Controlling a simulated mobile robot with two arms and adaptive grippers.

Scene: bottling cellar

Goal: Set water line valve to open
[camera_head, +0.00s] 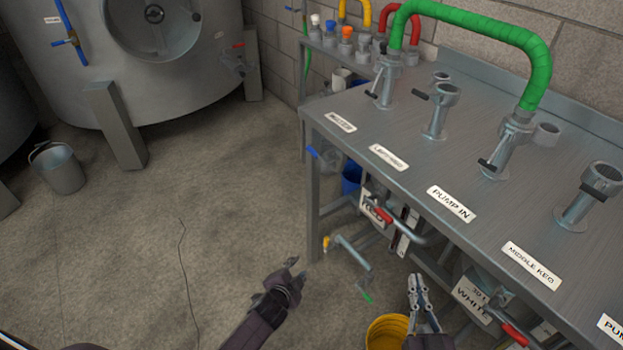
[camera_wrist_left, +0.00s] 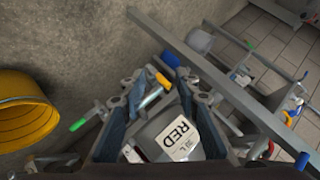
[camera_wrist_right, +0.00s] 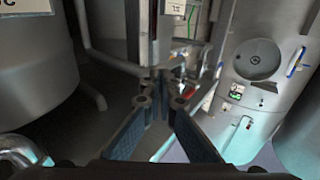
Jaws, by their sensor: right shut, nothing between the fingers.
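I cannot tell for sure which valve is the water line valve. On the steel bench, the far-left standpipe valve (camera_head: 384,84) has a short black lever. The small label in front of it (camera_head: 340,122) is too small to read surely. A blue handle (camera_head: 312,152) shows at the bench's left edge. My left gripper (camera_head: 296,268) is open and empty, left of the bench and apart from both valves. Its spread fingers also show in the left wrist view (camera_wrist_left: 160,88). My right gripper (camera_head: 416,287) is shut and empty, beside the bench's front edge, below its top.
A green hose (camera_head: 478,22) links the far-left standpipe to the one behind the "PUMP IN" label (camera_head: 451,203). A yellow bucket (camera_head: 387,334) stands beside my right gripper. Red-handled valves (camera_head: 383,215) sit under the bench. A grey bucket (camera_head: 58,168) and a tank stand left; floor between is open.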

